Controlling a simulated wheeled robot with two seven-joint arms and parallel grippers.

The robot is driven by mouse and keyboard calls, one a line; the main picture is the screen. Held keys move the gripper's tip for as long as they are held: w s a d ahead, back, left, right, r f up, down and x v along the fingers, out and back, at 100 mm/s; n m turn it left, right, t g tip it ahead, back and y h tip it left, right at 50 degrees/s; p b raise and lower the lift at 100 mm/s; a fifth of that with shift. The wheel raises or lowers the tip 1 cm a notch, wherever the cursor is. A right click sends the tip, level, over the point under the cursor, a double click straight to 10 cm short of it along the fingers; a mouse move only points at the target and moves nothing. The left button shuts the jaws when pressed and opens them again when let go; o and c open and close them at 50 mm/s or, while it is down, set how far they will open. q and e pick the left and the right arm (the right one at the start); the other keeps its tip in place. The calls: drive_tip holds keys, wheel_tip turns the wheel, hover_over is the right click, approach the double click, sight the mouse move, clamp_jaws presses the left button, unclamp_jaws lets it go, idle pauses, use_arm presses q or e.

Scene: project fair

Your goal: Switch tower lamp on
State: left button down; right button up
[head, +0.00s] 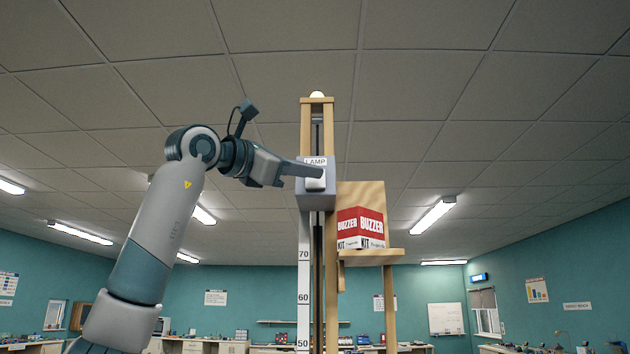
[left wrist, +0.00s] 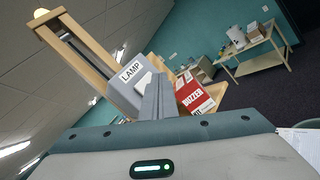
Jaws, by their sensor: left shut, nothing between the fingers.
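The wooden tower (head: 332,130) stands upright with a grey box labelled LAMP (head: 327,200) on its front. A white switch (head: 315,182) sits on the box below the label. A small pale-yellow lamp dome (head: 317,94) tops the tower; it also shows in the left wrist view (left wrist: 41,14). It looks bright, but I cannot tell for sure whether it is lit. My left gripper (head: 322,172) is shut and empty, its fingertips at the upper part of the switch. In the left wrist view the fingers (left wrist: 157,90) partly cover the switch. I cannot tell whether they touch it. My right gripper is out of view.
A red and white BUZZER KIT box (head: 361,228) stands on a wooden shelf (head: 372,256) right of the LAMP box. A scale strip (head: 304,290) runs down the tower's left side. Benches line the far wall. The space left of the tower holds only my arm.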

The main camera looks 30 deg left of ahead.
use_arm(q)
drive_tip(key=shift+s+d+b, duration=0.3)
drive_tip(key=shift+s+d, duration=0.35)
drive_tip(key=shift+s, duration=0.35)
drive_tip(key=shift+s+d+b, duration=0.25)
drive_tip(key=shift+s+d, duration=0.35)
drive_tip(key=shift+s, duration=0.4)
